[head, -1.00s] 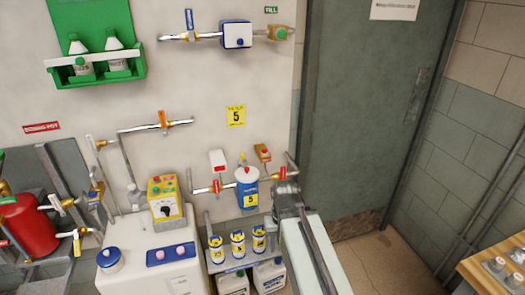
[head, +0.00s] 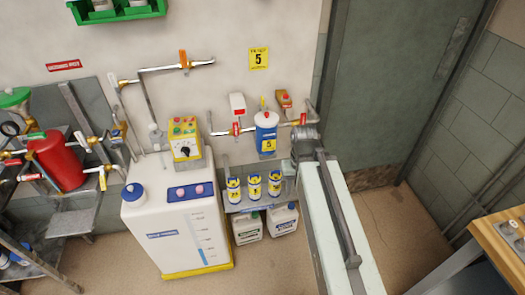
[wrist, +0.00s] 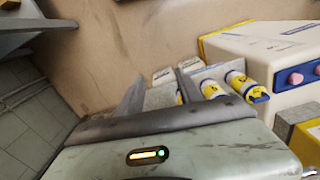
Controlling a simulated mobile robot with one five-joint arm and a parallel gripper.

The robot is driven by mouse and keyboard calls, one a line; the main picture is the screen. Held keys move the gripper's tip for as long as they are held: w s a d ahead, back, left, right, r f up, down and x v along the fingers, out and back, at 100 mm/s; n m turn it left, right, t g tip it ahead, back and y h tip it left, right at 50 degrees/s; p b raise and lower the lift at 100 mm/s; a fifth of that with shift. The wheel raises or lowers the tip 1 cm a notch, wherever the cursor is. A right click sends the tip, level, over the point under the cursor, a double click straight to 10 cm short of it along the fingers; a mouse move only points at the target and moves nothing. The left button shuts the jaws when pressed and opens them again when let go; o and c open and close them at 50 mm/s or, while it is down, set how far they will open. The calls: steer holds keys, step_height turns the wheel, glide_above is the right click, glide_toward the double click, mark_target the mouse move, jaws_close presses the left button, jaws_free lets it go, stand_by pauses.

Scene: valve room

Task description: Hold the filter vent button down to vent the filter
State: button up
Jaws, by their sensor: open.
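The filter is not visible in the wrist view.
A shelf holds several yellow-banded cartridges (head: 254,185), with white jugs (head: 248,228) below. A white tank (head: 175,225) and a yellow control box (head: 184,140) stand left. Red-handled valves (head: 236,129) flank the filter. A door (head: 395,85) is right; the floor before it is clear.

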jaws_close()
stand_by(1.9)
